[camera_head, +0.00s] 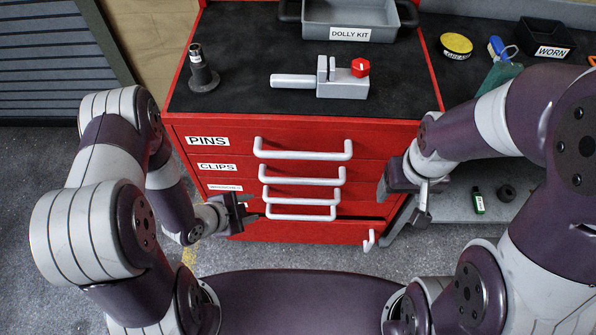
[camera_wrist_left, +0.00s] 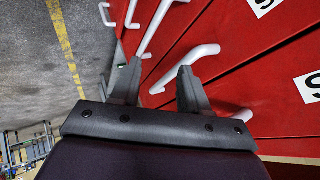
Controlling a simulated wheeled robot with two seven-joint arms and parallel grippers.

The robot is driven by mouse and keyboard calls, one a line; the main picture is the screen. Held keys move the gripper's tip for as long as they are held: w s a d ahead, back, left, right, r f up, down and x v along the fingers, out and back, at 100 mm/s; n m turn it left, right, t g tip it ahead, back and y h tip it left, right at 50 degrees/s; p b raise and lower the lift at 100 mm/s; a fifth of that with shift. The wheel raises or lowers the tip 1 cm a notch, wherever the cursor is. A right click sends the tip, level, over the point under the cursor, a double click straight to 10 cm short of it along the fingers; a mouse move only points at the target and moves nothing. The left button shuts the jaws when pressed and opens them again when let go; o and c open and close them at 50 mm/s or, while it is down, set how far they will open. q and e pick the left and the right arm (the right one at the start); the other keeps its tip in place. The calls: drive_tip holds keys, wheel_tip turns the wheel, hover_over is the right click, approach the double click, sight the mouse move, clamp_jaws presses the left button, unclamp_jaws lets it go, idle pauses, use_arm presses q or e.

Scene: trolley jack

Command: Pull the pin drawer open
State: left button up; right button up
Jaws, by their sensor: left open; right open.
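The pin drawer (camera_head: 230,150) is the top drawer of the red cabinet, labelled PINS. It looks shut, with a long white bar handle (camera_head: 303,155) across its front. My left gripper (camera_head: 246,207) is open, low in front of the cabinet's left part, beside the lower handles and below the pin drawer's handle. In the left wrist view its two fingers (camera_wrist_left: 158,82) are apart with nothing held; a white handle (camera_wrist_left: 190,65) shows just beyond them. Which drawer that handle belongs to I cannot tell. My right gripper (camera_head: 405,195) is open at the cabinet's right side, away from the pin drawer's handle.
The CLIPS drawer (camera_head: 245,172) and further white-handled drawers lie below. The black cabinet top holds a grey clamp-like fixture (camera_head: 320,83) with a red knob, a dark post (camera_head: 202,70) and a DOLLY KIT tray (camera_head: 350,34). A shelf (camera_head: 460,203) holds a green bottle (camera_head: 478,202) at right.

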use_arm(q)
drive_tip(key=d+r+m+t+h, duration=0.2)
drive_tip(key=d+r+m+h, duration=0.1)
drive_tip(key=d+m, duration=0.1)
drive_tip(key=m+t+h, duration=0.3)
drive_tip(key=m, duration=0.2)
approach(308, 156)
drive_tip(key=x, duration=0.3)
drive_tip(key=p+x, duration=0.1)
drive_tip(key=x, duration=0.6)
drive_tip(key=shift+w+f, duration=0.3)
drive_tip(key=shift+f, duration=0.1)
clamp_jaws()
